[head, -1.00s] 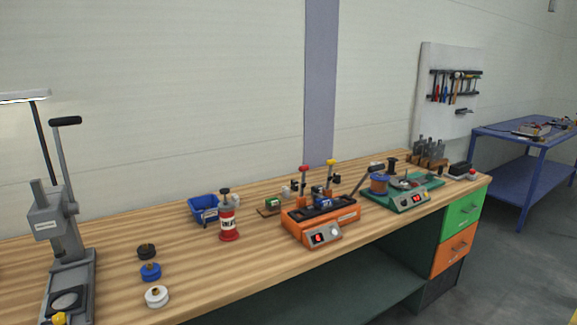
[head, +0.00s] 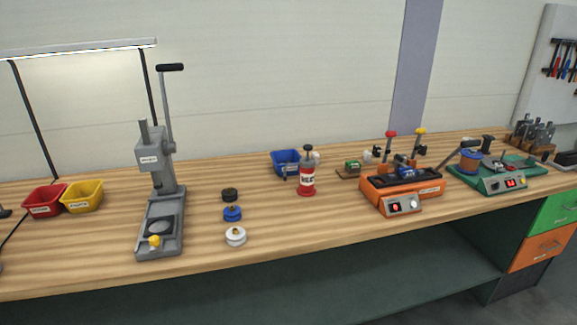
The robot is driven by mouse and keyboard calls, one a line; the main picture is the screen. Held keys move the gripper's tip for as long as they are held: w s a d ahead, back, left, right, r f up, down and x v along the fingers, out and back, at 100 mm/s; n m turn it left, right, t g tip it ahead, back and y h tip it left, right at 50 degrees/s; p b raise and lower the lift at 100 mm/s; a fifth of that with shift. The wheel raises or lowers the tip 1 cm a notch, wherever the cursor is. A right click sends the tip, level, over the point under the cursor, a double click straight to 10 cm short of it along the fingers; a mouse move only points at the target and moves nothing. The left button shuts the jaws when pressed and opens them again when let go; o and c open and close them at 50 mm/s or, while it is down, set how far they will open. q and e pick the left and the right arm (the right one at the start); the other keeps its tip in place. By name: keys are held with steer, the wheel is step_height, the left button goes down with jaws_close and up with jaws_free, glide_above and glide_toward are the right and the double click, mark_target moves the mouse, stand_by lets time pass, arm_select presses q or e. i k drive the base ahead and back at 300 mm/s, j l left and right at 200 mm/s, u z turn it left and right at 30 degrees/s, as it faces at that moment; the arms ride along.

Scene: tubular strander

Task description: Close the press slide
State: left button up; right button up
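The grey press (head: 157,157) stands upright on the wooden bench at left of centre in the head view. Its lever with a black handle points up. The press base (head: 146,245) reaches toward the bench's front edge. The slide (head: 160,227), with a dark round seat, lies at the front part of the base, out in front of the press column. Neither of my grippers shows in the head view.
White (head: 235,236), blue (head: 232,213) and black (head: 230,194) round pieces stand just right of the press. Red (head: 44,201) and yellow (head: 82,196) bins stand to its left. A red bottle (head: 307,178) and an orange machine (head: 402,190) are farther right. The bench front before the press is clear.

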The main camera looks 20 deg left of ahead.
mark_target(156, 230)
steer(key=u, duration=1.4)
